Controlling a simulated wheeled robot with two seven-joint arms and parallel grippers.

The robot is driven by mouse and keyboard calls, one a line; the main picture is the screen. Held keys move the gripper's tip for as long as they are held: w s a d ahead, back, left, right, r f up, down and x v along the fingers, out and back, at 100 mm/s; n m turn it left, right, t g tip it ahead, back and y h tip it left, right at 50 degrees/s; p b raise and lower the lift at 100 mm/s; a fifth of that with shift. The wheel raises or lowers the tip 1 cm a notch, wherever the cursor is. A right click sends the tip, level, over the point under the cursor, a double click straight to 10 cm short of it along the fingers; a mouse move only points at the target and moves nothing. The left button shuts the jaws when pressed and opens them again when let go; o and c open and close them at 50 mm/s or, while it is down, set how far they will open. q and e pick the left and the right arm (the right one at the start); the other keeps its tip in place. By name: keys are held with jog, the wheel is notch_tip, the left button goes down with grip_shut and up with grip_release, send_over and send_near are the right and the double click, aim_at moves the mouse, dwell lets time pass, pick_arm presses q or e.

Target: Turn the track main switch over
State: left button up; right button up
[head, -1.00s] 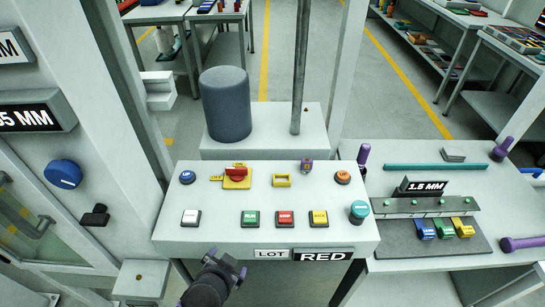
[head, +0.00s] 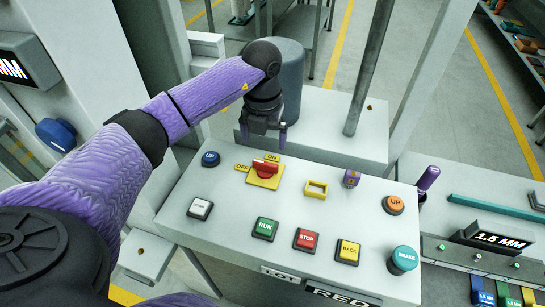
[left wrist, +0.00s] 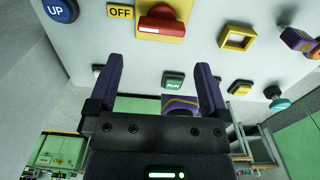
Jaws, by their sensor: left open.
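The main switch is a red handle (head: 265,167) on a yellow plate (head: 262,181), at the back left of the sloping white panel. The handle lies crosswise, in line with the OFF label (head: 242,168) on its left; the ON label (head: 272,158) is behind it. My left gripper (head: 263,136) is open and empty, just behind and above the switch, with its fingers pointing down. In the left wrist view the red handle (left wrist: 162,24) shows beyond the open fingers (left wrist: 158,68), apart from them. My right gripper is not in view.
A blue UP button (head: 210,159) sits left of the switch and an empty yellow frame (head: 316,190) right of it. RUN (head: 265,229), STOP (head: 306,240) and BACK (head: 347,252) buttons are in front. A grey cylinder (head: 291,75) and a post (head: 370,65) stand behind.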

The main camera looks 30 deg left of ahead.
aim_at(265, 162)
pick_arm(q)
notch_tip(265, 162, down, 8)
jog(key=shift+d+f+b, duration=0.1)
jog(key=shift+b, duration=0.55)
jog(key=c, duration=0.9)
